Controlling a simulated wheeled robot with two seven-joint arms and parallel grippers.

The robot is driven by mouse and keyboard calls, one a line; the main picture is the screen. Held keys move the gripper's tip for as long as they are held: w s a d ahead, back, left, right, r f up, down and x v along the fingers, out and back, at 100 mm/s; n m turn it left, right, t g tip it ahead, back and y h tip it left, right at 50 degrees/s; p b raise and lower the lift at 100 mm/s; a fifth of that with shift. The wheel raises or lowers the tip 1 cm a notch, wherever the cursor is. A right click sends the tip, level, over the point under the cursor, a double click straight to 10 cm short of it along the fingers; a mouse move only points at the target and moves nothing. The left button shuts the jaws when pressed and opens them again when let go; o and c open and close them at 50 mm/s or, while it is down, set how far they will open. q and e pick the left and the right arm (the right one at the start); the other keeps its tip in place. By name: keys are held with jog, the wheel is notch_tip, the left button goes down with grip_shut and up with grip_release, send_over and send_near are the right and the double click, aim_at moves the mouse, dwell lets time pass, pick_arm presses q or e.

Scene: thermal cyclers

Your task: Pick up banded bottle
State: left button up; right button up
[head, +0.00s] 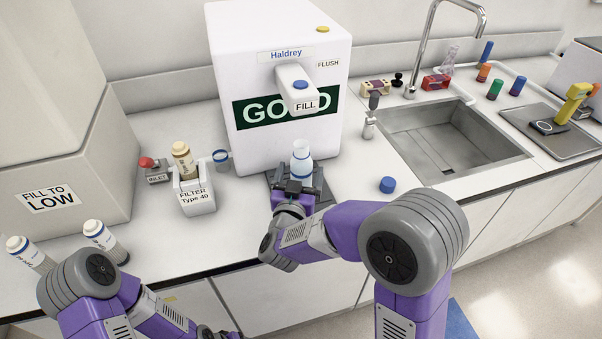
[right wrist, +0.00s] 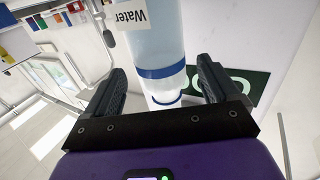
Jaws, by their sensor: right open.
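The banded bottle (head: 301,161), pale with a blue band, stands upright on the dark tray (head: 322,187) under the dispenser's spout. In the right wrist view, the bottle (right wrist: 160,58) shows upside down with a "Water" label and a blue band. My right gripper (head: 296,186) is at the bottle's near side, low down. Its two fingers are open, one on each side of the bottle in the right wrist view (right wrist: 162,85), with gaps showing. My left arm is at the lower left of the head view; its gripper at the bottom edge is too cut off to read.
The white dispenser (head: 285,60) stands right behind the bottle. A blue cap (head: 387,185) lies on the counter to the right, before the sink (head: 450,137). A filter holder (head: 197,200) stands left. Two capped bottles (head: 101,236) (head: 28,252) lean at far left.

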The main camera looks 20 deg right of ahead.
aim_at(299, 174)
jog(key=shift+x, duration=1.55)
jog(key=shift+f, duration=0.1)
jog(key=shift+c, duration=0.5)
jog(key=shift+a, duration=0.1)
jog(key=c, duration=1.1)
